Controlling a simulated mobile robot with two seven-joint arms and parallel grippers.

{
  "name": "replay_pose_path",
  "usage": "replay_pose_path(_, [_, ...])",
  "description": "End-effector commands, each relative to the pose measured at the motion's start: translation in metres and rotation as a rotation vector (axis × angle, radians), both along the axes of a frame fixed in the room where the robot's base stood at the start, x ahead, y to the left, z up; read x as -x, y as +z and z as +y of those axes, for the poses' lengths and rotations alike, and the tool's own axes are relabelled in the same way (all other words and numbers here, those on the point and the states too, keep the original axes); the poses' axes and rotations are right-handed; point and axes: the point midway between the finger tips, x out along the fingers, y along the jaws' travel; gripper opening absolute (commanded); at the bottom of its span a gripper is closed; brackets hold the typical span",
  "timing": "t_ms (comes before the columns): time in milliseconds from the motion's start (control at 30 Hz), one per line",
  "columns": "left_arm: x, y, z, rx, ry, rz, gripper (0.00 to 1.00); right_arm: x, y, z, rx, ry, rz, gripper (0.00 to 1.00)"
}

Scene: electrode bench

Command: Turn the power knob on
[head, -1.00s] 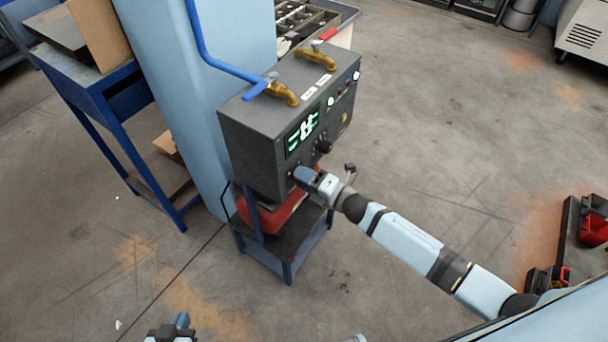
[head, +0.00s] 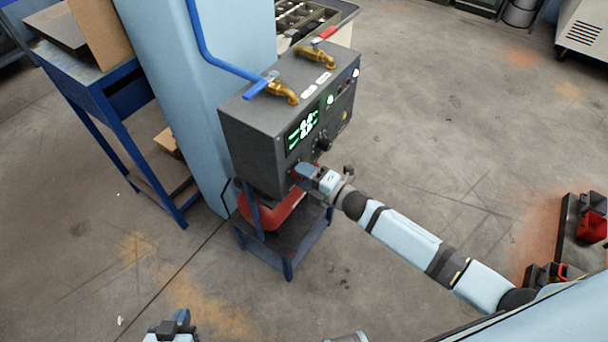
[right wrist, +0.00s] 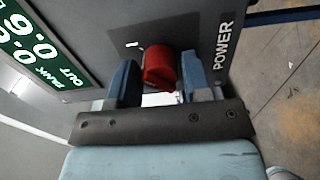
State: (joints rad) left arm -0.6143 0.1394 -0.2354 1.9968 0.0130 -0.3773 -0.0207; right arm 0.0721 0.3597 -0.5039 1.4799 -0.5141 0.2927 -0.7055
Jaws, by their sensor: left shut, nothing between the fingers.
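The dark control box (head: 262,140) stands on a small blue-framed stand. The red power knob (right wrist: 159,70) is on its front, beside the word POWER in the right wrist view. My right gripper (right wrist: 161,80) is at the box front with one finger on each side of the knob. The fingers are apart, and a thin gap seems to show between the knob and the right-hand finger. In the head view my right gripper (head: 303,170) largely hides the knob. My left gripper (head: 182,318) is shut and empty at the bottom edge, away from the box.
The green display (head: 303,130) is lit, with a black knob (head: 324,144) near it. Brass valves (head: 282,92) and a blue pipe (head: 215,60) are on top. A light-blue column (head: 190,110) stands behind. The floor in front is free.

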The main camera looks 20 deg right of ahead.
Motion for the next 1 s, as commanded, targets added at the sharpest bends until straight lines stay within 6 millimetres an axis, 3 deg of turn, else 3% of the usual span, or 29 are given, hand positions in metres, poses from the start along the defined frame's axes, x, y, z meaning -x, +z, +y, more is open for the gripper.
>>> replay_pose_path(67, [0.0, 0.0, 0.0, 0.0, 0.0, 0.0, 0.0, 0.0, 0.0, 0.0, 0.0, 0.0, 0.0, 0.62])
replay_pose_path(467, [0.001, -0.003, 0.0, -0.001, 0.0, 0.004, 0.0, 0.008, -0.001, -0.006, 0.002, 0.0, 0.001, 0.62])
replay_pose_path(1000, [0.0, -0.01, 0.0, 0.006, 0.004, 0.007, 0.0, 0.095, -0.002, -0.074, 0.001, 0.0, 0.002, 0.62])
